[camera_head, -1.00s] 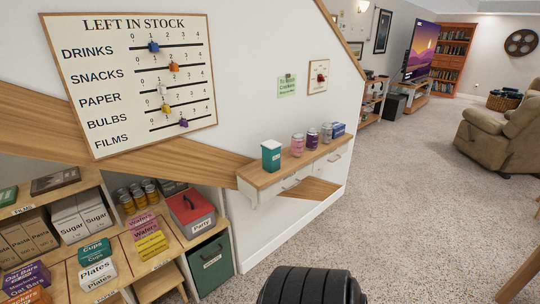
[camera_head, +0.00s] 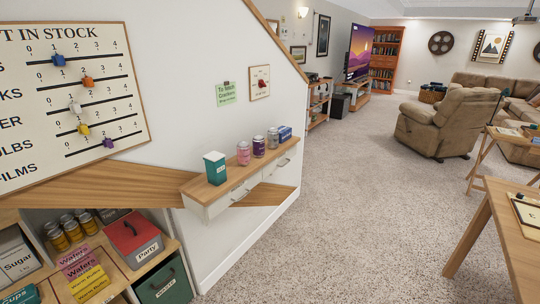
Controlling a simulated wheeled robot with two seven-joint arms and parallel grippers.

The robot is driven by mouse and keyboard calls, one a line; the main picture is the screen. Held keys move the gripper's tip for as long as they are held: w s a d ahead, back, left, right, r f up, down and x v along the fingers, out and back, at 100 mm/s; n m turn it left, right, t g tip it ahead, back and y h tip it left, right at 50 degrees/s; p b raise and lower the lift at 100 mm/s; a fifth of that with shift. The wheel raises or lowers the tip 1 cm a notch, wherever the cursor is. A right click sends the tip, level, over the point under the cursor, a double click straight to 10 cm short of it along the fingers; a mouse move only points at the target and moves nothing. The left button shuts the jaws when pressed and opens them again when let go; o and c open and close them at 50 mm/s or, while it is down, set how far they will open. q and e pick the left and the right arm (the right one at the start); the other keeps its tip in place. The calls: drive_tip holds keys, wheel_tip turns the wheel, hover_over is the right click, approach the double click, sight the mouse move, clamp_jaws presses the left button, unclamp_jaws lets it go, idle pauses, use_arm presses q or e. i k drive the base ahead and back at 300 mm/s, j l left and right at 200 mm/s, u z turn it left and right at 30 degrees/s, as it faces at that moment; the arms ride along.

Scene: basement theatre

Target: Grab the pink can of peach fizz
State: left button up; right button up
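A pink can (camera_head: 243,154) stands upright on the wooden-topped wall ledge (camera_head: 228,177), in the middle of the camera_head view. It is between a teal box (camera_head: 215,168) on its left and a dark purple can (camera_head: 259,147) on its right. The writing on the can is too small to read. Neither of my grippers is in view, and nothing is touching the can.
A silvery can (camera_head: 273,138) and a blue box (camera_head: 285,133) stand farther along the ledge. Shelves with a red-lidded box (camera_head: 136,238) and several yellow-labelled cans are at lower left. A wooden table (camera_head: 495,235) is at right. Open carpet lies between.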

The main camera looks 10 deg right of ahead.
sight(243, 147)
drive_tip(key=z, duration=0.2)
drive_tip(key=i+l+u, duration=0.1)
drive_tip(key=i+l, duration=0.15)
drive_tip(key=i+l+u, duration=0.1)
drive_tip(key=l, duration=0.3)
drive_tip(key=i+l, duration=0.3)
drive_tip(key=i+l+u, duration=0.25)
drive_tip(key=i+l, duration=0.2)
drive_tip(key=l, duration=0.3)
drive_tip(key=i+l+u, duration=0.1)
drive_tip(key=l, duration=0.25)
drive_tip(key=i+l, duration=0.25)
drive_tip(key=l, duration=0.15)
drive_tip(key=i+u, duration=0.05)
